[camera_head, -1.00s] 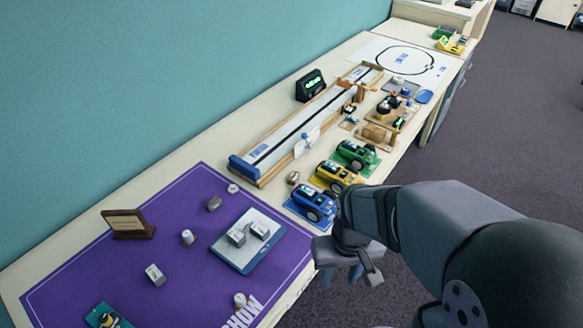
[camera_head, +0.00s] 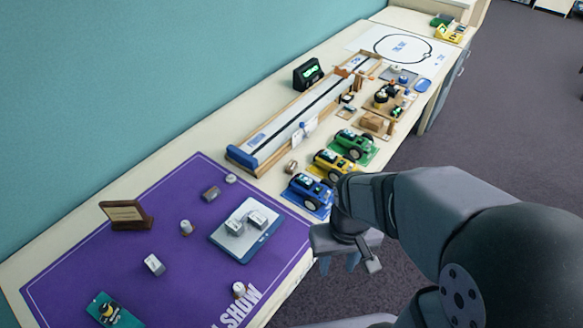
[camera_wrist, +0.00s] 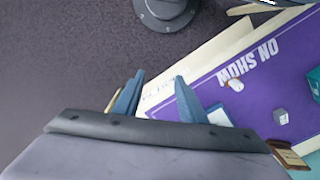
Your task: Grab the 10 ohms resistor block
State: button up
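Several small pale grey blocks lie on the purple mat (camera_head: 90,235). Two blocks (camera_head: 234,226) (camera_head: 258,220) sit on a grey-blue tray (camera_head: 226,243), and another block (camera_head: 153,264) lies on the mat to the left. A darker block (camera_head: 211,194) lies near the back. Their labels are too small to read, so I cannot tell which is 10 ohms. One block (camera_wrist: 280,116) shows in the wrist view. My gripper (camera_head: 340,264) is off the table's front edge, above the floor, to the right of the mat. In the wrist view its fingers (camera_wrist: 158,100) are apart and empty.
Small knobbed pieces (camera_head: 186,228) (camera_head: 239,289) and a wooden plaque (camera_head: 127,214) stand on the mat. A green card (camera_head: 104,309) lies at the front left. Blue (camera_head: 310,191), yellow (camera_head: 333,163) and green (camera_head: 354,144) toy cars stand beyond, beside a wooden track (camera_head: 290,125).

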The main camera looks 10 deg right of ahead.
jog(key=shift+c, duration=0.2)
notch_tip(320, 180, up, 4)
jog(key=w+f+m+t+h+b, duration=0.1)
jog(key=w+m+t+h+b, duration=0.3)
jog(key=w+b, duration=1.35)
jog(key=w+a+r+m+t+h+b, duration=0.1)
jog(key=w+a+m+t+h+b, duration=0.3)
jog(key=w, duration=0.8)
jog(key=w+a+r+m+t+h, duration=0.1)
jog(key=w+a, duration=0.5)
jog(key=w, duration=0.5)
send_near(294, 163)
jog(key=shift+p+x, duration=1.1)
jog(key=shift+x, duration=2.15)
